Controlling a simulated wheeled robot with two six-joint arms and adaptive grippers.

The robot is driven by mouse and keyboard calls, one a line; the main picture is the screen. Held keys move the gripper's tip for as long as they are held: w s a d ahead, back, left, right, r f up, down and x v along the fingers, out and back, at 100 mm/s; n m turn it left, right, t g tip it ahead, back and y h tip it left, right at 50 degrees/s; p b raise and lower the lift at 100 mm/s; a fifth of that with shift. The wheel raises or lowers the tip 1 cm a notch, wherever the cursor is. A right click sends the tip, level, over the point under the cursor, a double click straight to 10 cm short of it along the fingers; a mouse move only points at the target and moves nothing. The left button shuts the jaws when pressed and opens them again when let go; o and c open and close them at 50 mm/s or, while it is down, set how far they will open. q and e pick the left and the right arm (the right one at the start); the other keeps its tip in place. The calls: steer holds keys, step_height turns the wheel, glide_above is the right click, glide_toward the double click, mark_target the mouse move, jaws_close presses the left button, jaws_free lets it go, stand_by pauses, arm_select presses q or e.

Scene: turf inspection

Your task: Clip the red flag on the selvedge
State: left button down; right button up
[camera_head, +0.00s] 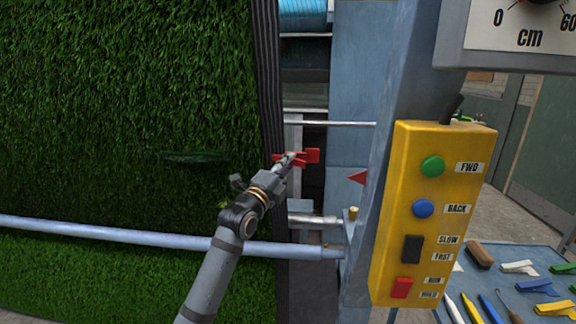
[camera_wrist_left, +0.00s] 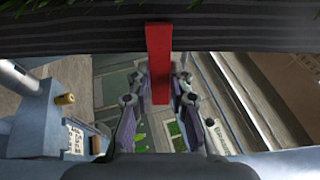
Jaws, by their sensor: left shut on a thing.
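The red flag (camera_head: 312,156) is a small red clip in the jaws of my left gripper (camera_head: 288,161). My left gripper is shut on it at the turf's right edge. The selvedge (camera_head: 268,70) is the dark ribbed strip down that edge of the green turf (camera_head: 120,90). In the left wrist view the red flag (camera_wrist_left: 158,60) stands between the fingers, and its upper end overlaps the selvedge (camera_wrist_left: 70,45). I cannot tell whether it grips the strip. My right gripper is not in view.
A yellow control box (camera_head: 390,270) with green, blue, black and red controls stands to the right. A pale bar (camera_head: 120,234) crosses the turf below my gripper. A small red pointer (camera_head: 358,177) sits by the frame post. A blue table (camera_head: 490,255) holds several coloured clips and tools.

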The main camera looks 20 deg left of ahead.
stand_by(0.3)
arm_select(q)
steer(key=c, duration=1.1)
jaws_free()
steer(key=shift+s+r, duration=0.1)
steer(key=shift+s, duration=0.1)
steer(key=shift+c, duration=0.2)
steer(key=v, duration=1.2)
